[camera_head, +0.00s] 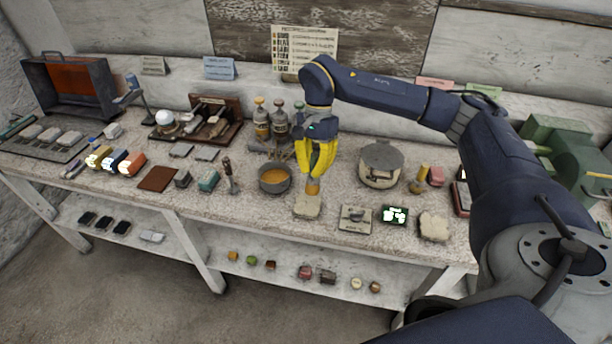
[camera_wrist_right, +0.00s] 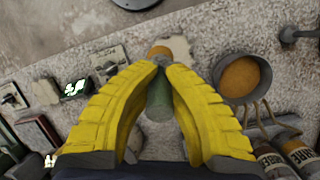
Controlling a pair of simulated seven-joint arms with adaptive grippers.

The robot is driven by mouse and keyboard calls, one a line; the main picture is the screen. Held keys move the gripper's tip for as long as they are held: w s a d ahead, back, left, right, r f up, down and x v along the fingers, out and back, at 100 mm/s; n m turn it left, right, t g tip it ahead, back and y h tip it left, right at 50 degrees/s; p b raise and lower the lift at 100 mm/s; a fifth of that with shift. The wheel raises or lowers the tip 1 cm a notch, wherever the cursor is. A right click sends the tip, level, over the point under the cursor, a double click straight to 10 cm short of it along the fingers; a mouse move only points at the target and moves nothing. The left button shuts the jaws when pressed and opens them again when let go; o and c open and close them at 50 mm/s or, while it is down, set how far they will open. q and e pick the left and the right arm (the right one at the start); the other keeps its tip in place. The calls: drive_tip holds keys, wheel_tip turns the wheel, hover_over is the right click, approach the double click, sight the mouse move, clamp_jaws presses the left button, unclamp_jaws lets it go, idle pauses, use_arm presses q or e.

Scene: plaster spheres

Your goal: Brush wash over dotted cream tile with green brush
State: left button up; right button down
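My right gripper (camera_head: 315,172) has yellow fingers and points down over the bench. In the wrist view, its fingers (camera_wrist_right: 162,75) are closed around the green handle of a brush (camera_wrist_right: 159,100). The brush's orange tip (camera_wrist_right: 160,50) is over or on the edge of a cream tile (camera_wrist_right: 180,49). In the head view the orange brush tip (camera_head: 313,188) is just above or touching this cream tile (camera_head: 307,208); contact is unclear. No dots can be made out on it. A grey pot of orange wash (camera_head: 275,181) stands left of the gripper. My left gripper is not visible.
Bottles (camera_head: 261,122) stand behind the wash pot.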

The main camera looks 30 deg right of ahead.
sight(312, 192)
drive_tip(key=shift+s+f, duration=0.1)
drive_tip(key=shift+f, duration=3.25)
drive_tip(key=shift+s+a, duration=0.1)
drive_tip(key=shift+s+a, duration=0.55)
drive_tip(key=shift+w, duration=0.1)
idle(0.8)
drive_tip(key=shift+w+d, duration=1.25)
drive_tip(key=shift+d, duration=0.05)
